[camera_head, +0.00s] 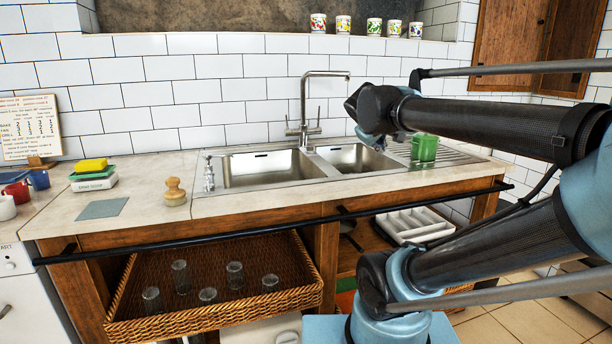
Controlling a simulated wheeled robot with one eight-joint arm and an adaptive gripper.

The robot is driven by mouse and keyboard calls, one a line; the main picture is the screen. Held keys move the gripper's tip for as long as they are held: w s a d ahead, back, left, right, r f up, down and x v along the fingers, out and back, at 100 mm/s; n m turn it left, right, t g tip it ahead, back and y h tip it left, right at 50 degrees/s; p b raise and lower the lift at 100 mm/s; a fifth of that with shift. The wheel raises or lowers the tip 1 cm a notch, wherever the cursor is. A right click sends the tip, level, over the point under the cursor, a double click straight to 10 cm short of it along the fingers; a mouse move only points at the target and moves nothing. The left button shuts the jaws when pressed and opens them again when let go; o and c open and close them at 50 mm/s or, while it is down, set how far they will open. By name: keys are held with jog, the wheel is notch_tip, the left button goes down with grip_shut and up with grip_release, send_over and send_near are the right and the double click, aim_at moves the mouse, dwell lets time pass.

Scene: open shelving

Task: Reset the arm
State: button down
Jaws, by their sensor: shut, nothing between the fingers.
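My arm comes in from the right and folds back over the counter. My gripper (353,104) is the dark, pointed end at the left of the upper arm link. It appears in the air in front of the sink and tap, shut and empty. Part of it is hidden by the arm's end joint.
The double sink (262,170) and tall tap (304,105) are behind the arm. A black rail (250,227) runs along the counter front. A wicker tray (215,322) holds several glasses below.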

jog(key=s+a+f+m+g+y, duration=0.1)
jog(key=s+f+m+g+y, duration=0.1)
jog(key=s+f, duration=0.8)
jog(key=s+a+f+m+g+y, duration=0.2)
jog(key=s+f+m+g, duration=0.2)
jog(key=s+f, duration=0.6)
notch_tip(320, 180, down, 5)
jog(key=shift+s+r+g+y, duration=0.2)
jog(key=shift+g+y, duration=0.1)
jog(key=shift+g, duration=0.5)
jog(key=shift+a, duration=0.1)
jog(key=shift+w+f, duration=0.25)
jog(key=shift+w, duration=0.25)
jog(key=c, duration=1.6)
grip_release()
jog(key=shift+s, duration=0.1)
